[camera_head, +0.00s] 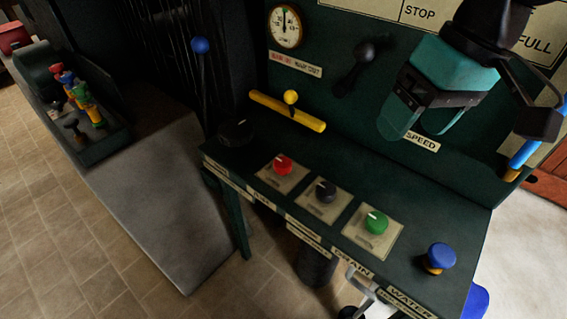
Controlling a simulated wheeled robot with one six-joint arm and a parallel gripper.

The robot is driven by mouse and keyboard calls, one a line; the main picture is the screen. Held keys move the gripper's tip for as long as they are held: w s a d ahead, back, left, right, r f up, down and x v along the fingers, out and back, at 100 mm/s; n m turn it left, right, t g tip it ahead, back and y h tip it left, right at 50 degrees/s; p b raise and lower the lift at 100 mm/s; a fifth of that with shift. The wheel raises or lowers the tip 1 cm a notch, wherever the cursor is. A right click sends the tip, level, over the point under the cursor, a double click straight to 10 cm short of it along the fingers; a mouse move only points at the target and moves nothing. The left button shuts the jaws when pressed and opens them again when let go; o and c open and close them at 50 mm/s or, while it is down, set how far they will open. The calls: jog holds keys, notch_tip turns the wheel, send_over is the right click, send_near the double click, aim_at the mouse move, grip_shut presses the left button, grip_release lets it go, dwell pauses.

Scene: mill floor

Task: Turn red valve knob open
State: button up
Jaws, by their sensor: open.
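The red valve knob (283,165) sits on a square cream plate on the sloping top of a dark green control panel (408,190), near the middle of the picture. It has a pale pointer mark on top. My gripper (418,108), with its teal and black body, hangs over the panel's right half. It is open, with no object visible in it. It is up and to the right of the red knob, well apart from it. The far side of the gripper is hidden.
A black knob (326,190), green knob (376,222) and blue knob (440,255) run right of the red one. A yellow bar (288,111) and a blue-topped lever (200,46) stand behind and left. A gauge (285,25) and black handle (359,68) are on the upright board.

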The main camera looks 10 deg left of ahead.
jog(key=w+a+f+m+h+b, duration=0.2)
jog(key=w+a+f, duration=0.3)
jog(key=w+a, duration=0.65)
jog(key=m, duration=0.1)
send_over(283, 162)
notch_tip(283, 162, down, 6)
jog(key=shift+h, duration=0.4)
notch_tip(283, 162, down, 18)
jog(key=shift+r+p, duration=0.25)
jog(key=shift+p, duration=0.2)
jog(key=shift+c, duration=0.2)
jog(key=c, duration=0.9)
